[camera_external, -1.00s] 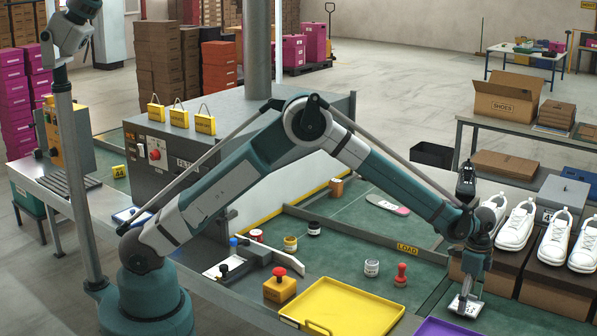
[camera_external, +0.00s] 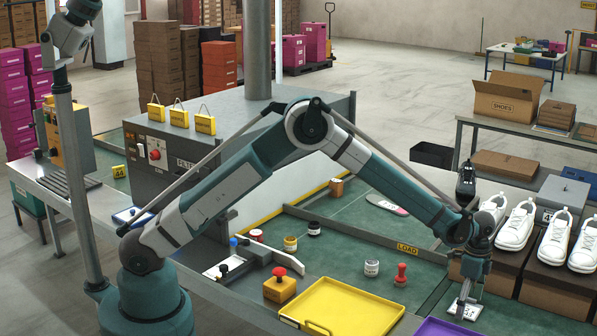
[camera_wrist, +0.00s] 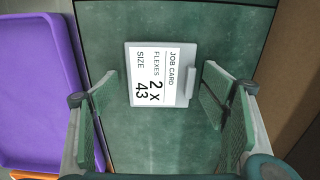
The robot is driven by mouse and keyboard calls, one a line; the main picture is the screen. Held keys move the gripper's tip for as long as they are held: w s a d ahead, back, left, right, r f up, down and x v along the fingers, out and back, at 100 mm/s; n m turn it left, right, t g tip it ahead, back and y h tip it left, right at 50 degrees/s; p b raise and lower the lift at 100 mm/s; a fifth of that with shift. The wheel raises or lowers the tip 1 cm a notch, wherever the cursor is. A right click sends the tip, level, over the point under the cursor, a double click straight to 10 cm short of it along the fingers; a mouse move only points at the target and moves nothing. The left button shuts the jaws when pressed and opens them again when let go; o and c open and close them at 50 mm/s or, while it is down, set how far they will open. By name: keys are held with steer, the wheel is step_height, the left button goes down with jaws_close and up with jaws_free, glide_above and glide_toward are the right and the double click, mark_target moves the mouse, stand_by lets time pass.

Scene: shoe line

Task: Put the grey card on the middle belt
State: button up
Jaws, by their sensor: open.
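The grey card (camera_wrist: 184,88) lies flat on a green surface in the wrist view, with a white label reading "JOB CARD" and a small raised grip on its right side. It also shows small beneath my gripper in the external view (camera_external: 464,309). My gripper (camera_wrist: 160,90) is open, with one finger to each side of the card and apart from it. In the external view my gripper (camera_external: 469,287) hangs low over the right end of the bench. Green belt surface (camera_external: 345,258) spreads across the bench; which strip is the middle belt I cannot tell.
A purple tray (camera_wrist: 38,80) lies left of the card, and a yellow tray (camera_external: 350,306) stands farther left on the bench. White shoes (camera_external: 516,226) on brown boxes stand close right of my gripper. A red stamp (camera_external: 401,274) and small jars (camera_external: 371,268) stand left.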

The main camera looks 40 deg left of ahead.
steer(key=shift+r, duration=0.1)
step_height(320, 180, up, 12)
steer(key=p, duration=0.1)
steer(key=shift+p, duration=0.4)
stand_by(0.8)
